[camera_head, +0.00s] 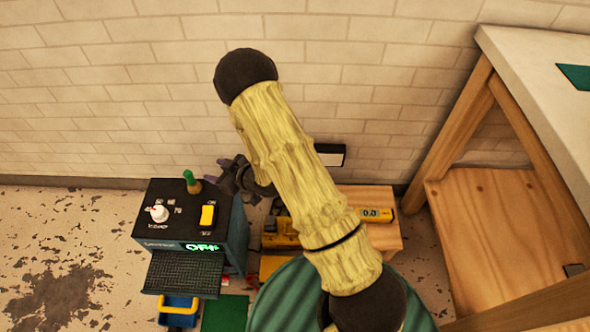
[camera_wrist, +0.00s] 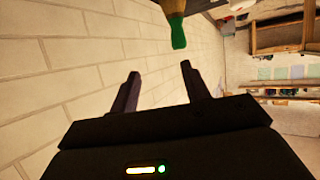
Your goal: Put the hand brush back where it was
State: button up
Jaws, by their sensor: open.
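What looks like the hand brush (camera_head: 192,182) stands upright at the back of the black machine's top, green end up and a tan part below. In the wrist view its green end (camera_wrist: 178,36) shows at the top edge, beyond the fingertips; the rest of it is mostly cut off. My gripper (camera_head: 224,180) is just right of the brush at the machine's right edge. It is open, and in the wrist view nothing sits between its fingers (camera_wrist: 160,72).
The black machine (camera_head: 165,222) has a white knob, a yellow switch and a lit green display. A blue bin (camera_head: 178,308) is below it. Yellow tools (camera_head: 280,232) lie near a low wooden stand (camera_head: 385,236). A wooden table (camera_head: 540,60) stands right. The brick wall is close behind.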

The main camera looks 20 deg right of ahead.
jog(key=s+d+r+m+g+h, duration=0.25)
jog(key=d+r+m+h, duration=0.35)
jog(key=d+r, duration=0.6)
jog(key=s+d+r+m+g+h, duration=0.1)
jog(key=s+d+r+g, duration=0.1)
jog(key=s, duration=0.6)
jog(key=s+d+r+m+g+h, duration=0.2)
jog(key=s+d, duration=0.3)
jog(key=s, duration=0.4)
jog(key=shift+d+r+g, duration=0.25)
jog(key=shift+r+g, duration=0.1)
jog(key=shift+r, duration=0.05)
jog(key=shift+c, duration=1.1)
